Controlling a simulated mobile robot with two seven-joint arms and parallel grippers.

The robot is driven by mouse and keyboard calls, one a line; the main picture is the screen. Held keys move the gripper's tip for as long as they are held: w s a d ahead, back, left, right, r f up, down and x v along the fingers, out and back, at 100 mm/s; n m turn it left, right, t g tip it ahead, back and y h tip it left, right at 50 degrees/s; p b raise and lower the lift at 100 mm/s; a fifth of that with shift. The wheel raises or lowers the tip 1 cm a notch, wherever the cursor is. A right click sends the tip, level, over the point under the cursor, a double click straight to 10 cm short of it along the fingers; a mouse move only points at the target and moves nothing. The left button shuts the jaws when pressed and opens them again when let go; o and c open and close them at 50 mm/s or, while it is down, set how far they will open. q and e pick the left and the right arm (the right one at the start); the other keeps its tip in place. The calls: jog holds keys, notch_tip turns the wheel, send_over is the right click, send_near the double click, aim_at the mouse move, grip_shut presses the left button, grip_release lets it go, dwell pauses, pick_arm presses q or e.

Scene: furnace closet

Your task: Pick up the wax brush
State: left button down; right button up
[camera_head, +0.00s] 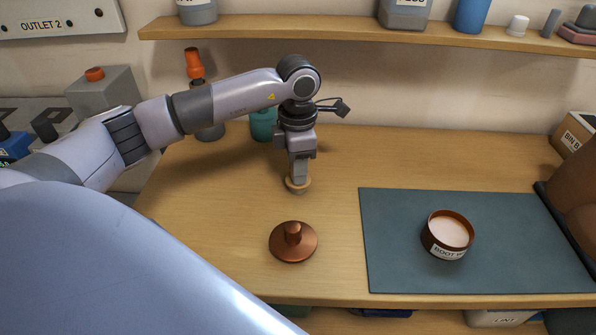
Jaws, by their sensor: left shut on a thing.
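My left gripper (299,178) points straight down over the wooden bench (210,235), left of the mat. It is shut on a small round, light-wood piece, which looks like the wax brush (298,187). The jaws hide its upper part, and I cannot tell whether it touches the bench. An open brown tin of pale boot wax (448,234) stands on the dark green mat (395,265). A copper-coloured lid with a knob (293,244) lies on the bench, just nearer than the gripper. My right gripper is not in view.
A teal container (263,125) and a bottle with an orange top (195,66) stand behind my left arm. A shelf (340,31) with containers runs above the bench. A brown object (572,200) stands at the right edge. The mat's left half is clear.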

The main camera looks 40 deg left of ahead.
pick_arm(q)
jog(key=shift+r, duration=0.1)
notch_tip(320, 180, up, 12)
jog(key=shift+f+b, duration=0.1)
jog(key=shift+b, duration=0.35)
notch_tip(320, 180, up, 8)
jog(key=p, duration=0.2)
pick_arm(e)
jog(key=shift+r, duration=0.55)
